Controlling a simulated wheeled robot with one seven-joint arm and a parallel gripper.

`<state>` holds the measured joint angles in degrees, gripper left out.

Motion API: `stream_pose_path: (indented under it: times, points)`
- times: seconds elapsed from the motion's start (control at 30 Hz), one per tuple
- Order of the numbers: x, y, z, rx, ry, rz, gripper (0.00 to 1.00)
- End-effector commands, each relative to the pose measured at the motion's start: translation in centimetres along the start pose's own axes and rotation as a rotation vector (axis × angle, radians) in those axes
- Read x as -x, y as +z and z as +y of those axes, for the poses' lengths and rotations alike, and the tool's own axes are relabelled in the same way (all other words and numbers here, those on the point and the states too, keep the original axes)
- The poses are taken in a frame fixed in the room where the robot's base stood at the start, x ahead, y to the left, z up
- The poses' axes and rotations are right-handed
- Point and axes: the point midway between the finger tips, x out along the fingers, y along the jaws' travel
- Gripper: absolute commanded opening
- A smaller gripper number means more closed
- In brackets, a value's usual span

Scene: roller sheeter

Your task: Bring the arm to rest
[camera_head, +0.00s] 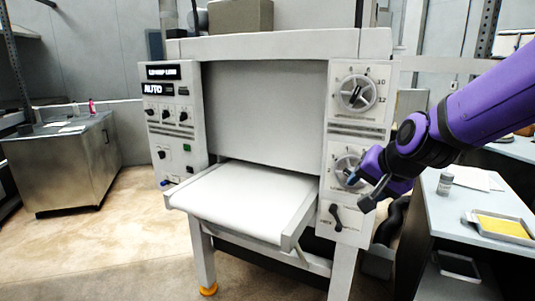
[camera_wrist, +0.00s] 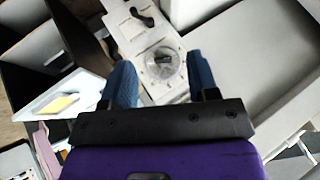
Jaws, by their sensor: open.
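My purple arm comes in from the right in the head view, with my gripper (camera_head: 360,190) in front of the lower dial (camera_head: 346,169) on the right panel of the white roller sheeter (camera_head: 270,47). The wrist view shows my gripper (camera_wrist: 162,78) open, with its two blue fingers apart and a round dial (camera_wrist: 160,63) visible between and beyond them. I cannot tell whether the fingers touch the dial. Nothing is held between them. In the head view the fingers partly cover the lower dial. The upper dial (camera_head: 356,93) is clear of the arm.
A black lever (camera_head: 336,217) sits below the dials. The sheeter's white belt table (camera_head: 245,200) juts forward. At right, a side table (camera_head: 465,208) carries a tray with a yellow sheet (camera_head: 502,226) and a small jar (camera_head: 445,183). A metal cabinet (camera_head: 65,165) stands at left, with open floor between.

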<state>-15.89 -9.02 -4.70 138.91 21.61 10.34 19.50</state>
Motion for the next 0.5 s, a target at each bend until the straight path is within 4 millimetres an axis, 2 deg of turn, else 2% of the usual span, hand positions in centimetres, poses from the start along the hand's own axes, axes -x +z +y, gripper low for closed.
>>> stream_pose_path:
  times: [0.03,0.1,0.27,0.5]
  points:
    - [1.9,0.1,0.5,0.035,-0.001,-0.006,0.54]
    - [4.1,0.5,1.3,0.093,0.009,-0.025,0.54]
    - [9.0,1.8,3.5,0.226,0.046,-0.064,0.54]
    - [15.7,4.8,7.5,0.41,0.143,-0.111,0.54]
